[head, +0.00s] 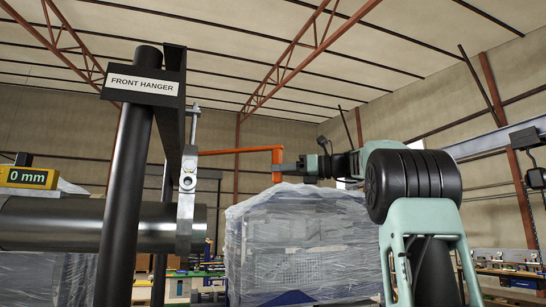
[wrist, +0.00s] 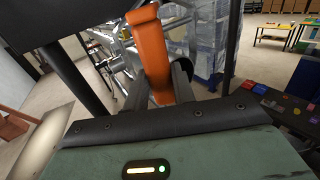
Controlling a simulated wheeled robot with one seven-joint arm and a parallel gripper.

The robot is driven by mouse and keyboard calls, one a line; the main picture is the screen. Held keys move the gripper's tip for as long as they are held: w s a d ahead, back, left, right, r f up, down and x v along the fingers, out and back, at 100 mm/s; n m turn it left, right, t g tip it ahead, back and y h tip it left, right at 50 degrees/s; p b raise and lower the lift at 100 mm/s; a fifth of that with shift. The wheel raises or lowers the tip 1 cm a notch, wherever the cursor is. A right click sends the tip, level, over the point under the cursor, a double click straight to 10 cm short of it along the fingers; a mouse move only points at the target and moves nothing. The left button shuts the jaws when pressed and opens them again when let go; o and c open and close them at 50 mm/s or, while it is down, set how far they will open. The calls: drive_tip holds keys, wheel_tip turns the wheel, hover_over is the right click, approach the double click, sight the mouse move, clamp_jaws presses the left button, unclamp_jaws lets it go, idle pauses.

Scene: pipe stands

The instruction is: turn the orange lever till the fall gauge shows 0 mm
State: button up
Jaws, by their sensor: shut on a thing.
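The orange lever (head: 235,151) reaches out to the right from the hanger's threaded rod and clamp (head: 188,170) in the head view. Its end is bent downward. My gripper (head: 279,167) is shut on that bent end. In the wrist view the orange lever (wrist: 152,55) runs down between the two dark fingers of my gripper (wrist: 161,88). The fall gauge (head: 28,177) at the left edge of the head view is a yellow box with a dark display reading 0 mm. The hanger clamp is around the end of the dark pipe (head: 80,222).
A black post labelled FRONT HANGER (head: 140,86) stands left of the lever. A plastic-wrapped crate (head: 295,245) is below and behind my gripper. Workbenches (head: 505,265) stand at the far right. The air above the lever is clear.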

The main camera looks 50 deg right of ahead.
drive_tip(key=shift+w+r, duration=0.1)
drive_tip(key=shift+r, duration=0.05)
drive_tip(key=o, duration=0.8)
drive_tip(key=shift+d, duration=0.1)
drive_tip(key=v, duration=0.7)
drive_tip(key=b+v, duration=0.2)
drive_tip(key=v, duration=1.5)
drive_tip(key=shift+s+d+b, duration=0.15)
drive_tip(key=shift+s+b, duration=0.05)
drive_tip(key=shift+b, duration=0.2)
